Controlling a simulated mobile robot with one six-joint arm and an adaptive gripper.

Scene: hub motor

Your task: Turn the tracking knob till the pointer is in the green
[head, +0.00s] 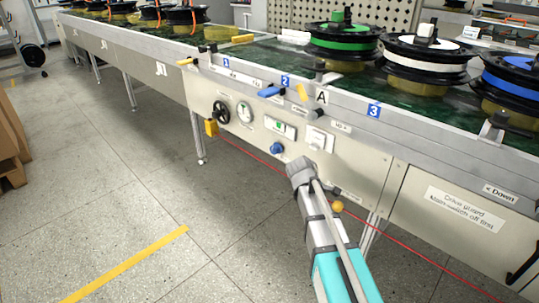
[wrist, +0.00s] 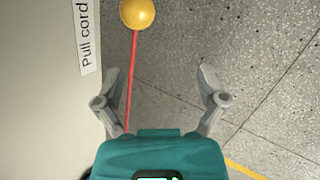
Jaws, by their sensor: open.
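On the side panel of the conveyor, in the head view, are a black round knob (head: 221,111) and a blue knob (head: 277,148). Their labels are too small to read, so I cannot tell which is the tracking knob. A small round dial (head: 245,112) sits just right of the black knob, and a rectangular gauge with green (head: 280,128) is above the blue knob. The pointers cannot be made out. My gripper (head: 299,168) is right of and below the blue knob, apart from it. In the wrist view, my gripper (wrist: 157,84) is open and empty.
A yellow ball (wrist: 137,13) on a red cord (wrist: 131,85) hangs beside a "Pull cord" label (wrist: 84,38). A yellow block (head: 211,127) hangs below the black knob. Yellow and blue levers (head: 272,91) stick out along the conveyor edge. Floor in front is clear.

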